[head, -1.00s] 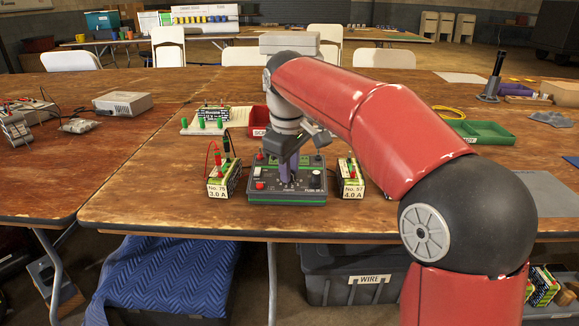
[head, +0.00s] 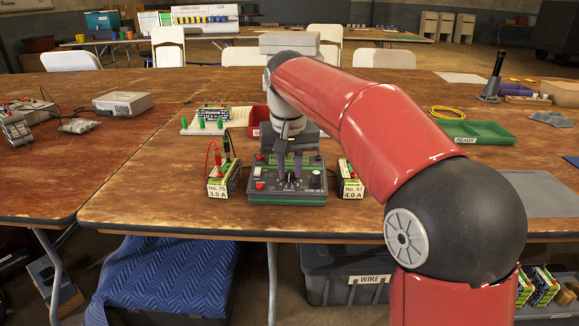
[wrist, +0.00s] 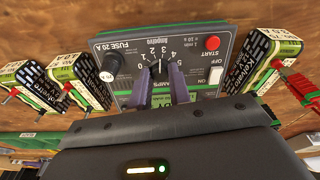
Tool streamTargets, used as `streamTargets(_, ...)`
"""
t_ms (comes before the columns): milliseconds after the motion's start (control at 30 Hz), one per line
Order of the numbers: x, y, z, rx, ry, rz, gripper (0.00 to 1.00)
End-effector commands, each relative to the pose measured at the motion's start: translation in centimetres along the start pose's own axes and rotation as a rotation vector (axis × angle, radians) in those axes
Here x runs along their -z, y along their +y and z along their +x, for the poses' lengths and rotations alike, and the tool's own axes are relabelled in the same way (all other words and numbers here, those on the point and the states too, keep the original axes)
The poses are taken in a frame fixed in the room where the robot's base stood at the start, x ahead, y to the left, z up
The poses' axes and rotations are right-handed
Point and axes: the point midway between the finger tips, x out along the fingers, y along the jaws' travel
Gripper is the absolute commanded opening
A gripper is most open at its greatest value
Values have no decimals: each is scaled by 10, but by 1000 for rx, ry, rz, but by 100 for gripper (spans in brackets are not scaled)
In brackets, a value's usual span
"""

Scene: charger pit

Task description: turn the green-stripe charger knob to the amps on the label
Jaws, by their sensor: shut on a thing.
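The charger (head: 262,196) is a dark grey box with a green stripe at its base, on the front of the table. Its panel fills the upper middle of the wrist view (wrist: 190,45), upside down. My gripper (head: 289,178) reaches down to the panel, its two purple fingers side by side. In the wrist view my gripper (wrist: 159,70) is shut on the amps knob (wrist: 158,67), inside a numbered dial; the pointer's exact reading is hard to tell. A battery (head: 217,190) labelled No. 75, 3.0 A stands left with red and black leads; another (head: 351,189), No. 57, 4.0 A, stands right.
The panel also has a red START button (wrist: 212,43), a white ON/OFF switch (wrist: 215,76) and a black fuse knob (wrist: 115,63). Behind stand a red bin (head: 258,115) and a rack with green pegs (head: 202,128). A green tray (head: 482,131) lies at right.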

Motion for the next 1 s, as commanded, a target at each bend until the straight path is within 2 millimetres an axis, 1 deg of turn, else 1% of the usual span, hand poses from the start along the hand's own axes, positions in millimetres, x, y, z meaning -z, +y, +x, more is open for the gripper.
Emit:
streamTargets(200, 0, -1, 0, 1, 0, 106, 0)
streamTargets(400, 0, 0, 0, 2, 0, 157, 0)
streamTargets(900, 0, 0, 0, 2, 0, 172, 0)
streamTargets(933, 0, 0, 0, 2, 0, 172, 23)
streamTargets(1000, 0, 0, 0, 2, 0, 172, 32)
